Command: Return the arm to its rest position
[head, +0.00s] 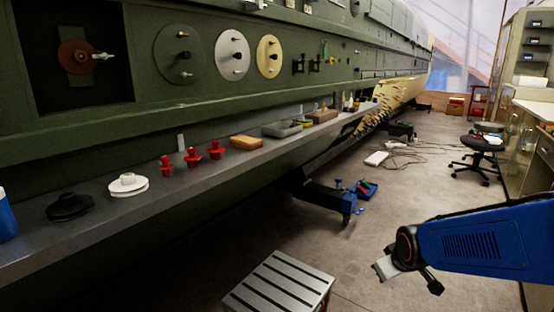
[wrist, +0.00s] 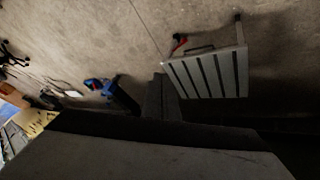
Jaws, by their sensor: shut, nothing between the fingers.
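My blue arm (head: 485,243) reaches in from the right edge of the head view, low over the open floor. Its dark wrist joint (head: 405,245) is at the left end, with a small pale grey piece below it. In the wrist view my gripper (wrist: 161,82) shows as dark grey fingers close together at the centre, shut and empty. The gripper is apart from the shelf and the floor. The rest position itself is not marked in either view.
A slatted step (head: 278,285) stands front centre, left of my arm; the wrist view shows it too (wrist: 208,73). A grey shelf (head: 215,178) with red, white and black parts runs along the green fuselage (head: 150,90). A stool (head: 481,145) and workbench stand at right. Floor between is mostly clear.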

